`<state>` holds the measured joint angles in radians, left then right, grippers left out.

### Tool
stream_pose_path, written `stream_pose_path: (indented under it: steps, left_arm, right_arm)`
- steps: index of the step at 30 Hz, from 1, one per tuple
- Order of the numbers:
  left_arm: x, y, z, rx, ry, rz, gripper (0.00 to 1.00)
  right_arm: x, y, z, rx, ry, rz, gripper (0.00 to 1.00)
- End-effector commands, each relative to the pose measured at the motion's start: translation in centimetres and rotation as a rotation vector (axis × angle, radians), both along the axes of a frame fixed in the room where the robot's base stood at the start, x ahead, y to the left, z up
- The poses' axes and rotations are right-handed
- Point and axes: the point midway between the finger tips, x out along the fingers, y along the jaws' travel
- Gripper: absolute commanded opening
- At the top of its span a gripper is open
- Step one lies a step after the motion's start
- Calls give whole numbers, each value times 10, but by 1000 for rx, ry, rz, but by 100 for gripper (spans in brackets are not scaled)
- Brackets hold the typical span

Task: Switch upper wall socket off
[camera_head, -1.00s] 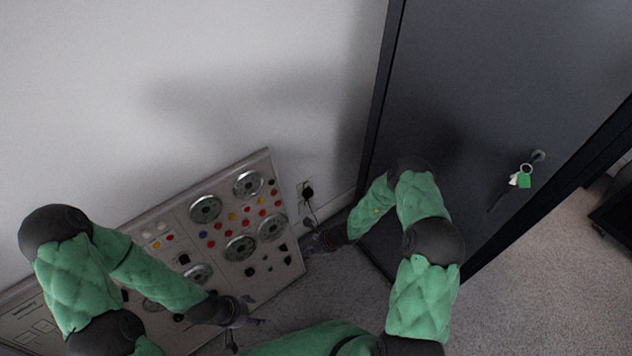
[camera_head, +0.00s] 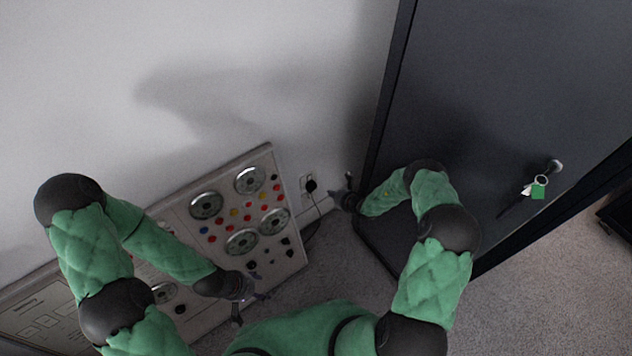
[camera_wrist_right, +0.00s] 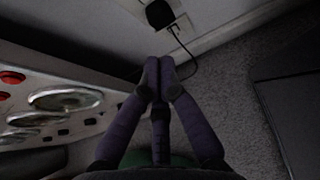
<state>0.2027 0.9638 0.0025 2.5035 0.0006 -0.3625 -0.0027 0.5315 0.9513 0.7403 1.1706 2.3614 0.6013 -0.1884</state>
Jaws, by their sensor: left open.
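The pale wall socket (camera_head: 304,179) is low on the white wall, between the control panel and the dark cabinet. A black plug (camera_head: 311,186) with a cord is on it; the plug also shows at the top of the right wrist view (camera_wrist_right: 158,14). My left gripper (camera_head: 252,298) is open and empty in front of the panel. The socket's switch is too small to make out.
The control panel (camera_head: 222,232) with dials and coloured buttons leans along the wall at left. The dark cabinet (camera_head: 480,110) with hanging keys (camera_head: 538,189) stands close on the right. A cord (camera_head: 318,212) hangs below the plug. Grey carpet covers the floor.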

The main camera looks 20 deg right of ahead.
Motion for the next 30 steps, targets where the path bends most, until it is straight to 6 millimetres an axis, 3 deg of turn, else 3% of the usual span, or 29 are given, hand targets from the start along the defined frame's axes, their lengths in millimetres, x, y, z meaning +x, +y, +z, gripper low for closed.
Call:
stream_pose_path:
  steps: [8,21,30]
  left_arm:
    - [0,0,-11,0,0,0,63]
    - [0,0,-51,0,0,0,63]
    - [0,0,-66,0,0,0,63]
  right_arm:
    - [14,6,-15,0,0,4,0]
    - [72,28,-68,-1,1,4,0]
    - [105,39,-61,-1,1,3,0]
